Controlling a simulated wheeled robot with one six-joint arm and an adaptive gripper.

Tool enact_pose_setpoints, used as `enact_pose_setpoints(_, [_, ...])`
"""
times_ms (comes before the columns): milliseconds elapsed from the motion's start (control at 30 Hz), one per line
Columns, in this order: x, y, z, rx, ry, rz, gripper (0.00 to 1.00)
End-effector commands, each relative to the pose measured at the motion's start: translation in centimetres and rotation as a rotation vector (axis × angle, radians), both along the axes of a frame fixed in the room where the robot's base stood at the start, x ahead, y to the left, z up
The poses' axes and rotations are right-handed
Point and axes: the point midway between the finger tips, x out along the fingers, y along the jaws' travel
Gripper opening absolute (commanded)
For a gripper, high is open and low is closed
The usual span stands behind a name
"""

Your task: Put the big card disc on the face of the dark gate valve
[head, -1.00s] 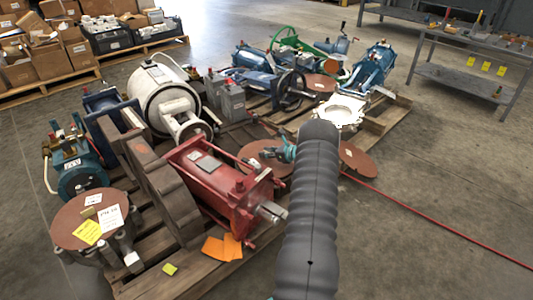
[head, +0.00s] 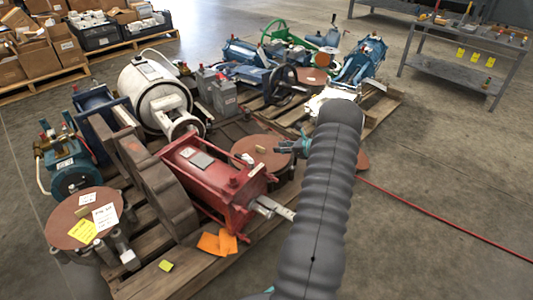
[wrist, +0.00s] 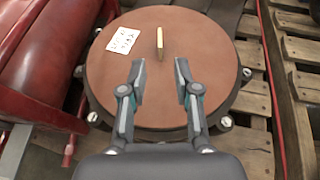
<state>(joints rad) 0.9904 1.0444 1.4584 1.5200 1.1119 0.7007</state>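A big brown card disc (wrist: 190,40) fills the middle of the wrist view, with a white label and a small upright tan tab (wrist: 160,42) on it. It lies flat on a dark round flange (wrist: 235,105) with bolts around its edge, seemingly the dark gate valve, whose body is mostly hidden. In the head view this disc (head: 262,153) is right of the red machine. My gripper (wrist: 160,80) is open above the disc, fingers on either side of the tab's line and short of it, holding nothing. It also shows in the head view (head: 288,147).
A red motor-like machine (head: 210,180) stands close on the left. Another brown disc (head: 82,218) with notes tops a bolted part at front left; one more (head: 363,160) is partly behind my arm. Pallets hold several machines.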

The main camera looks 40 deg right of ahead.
Motion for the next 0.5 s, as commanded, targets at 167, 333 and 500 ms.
enact_pose_setpoints(167, [0.2,0.8,1.0,-0.021,0.002,0.026,0.31])
enact_pose_setpoints(333, [1.8,5.8,5.7,-0.142,0.011,0.178,0.31])
enact_pose_setpoints(500, [2.4,13.5,11.7,-0.331,0.018,0.404,0.31])
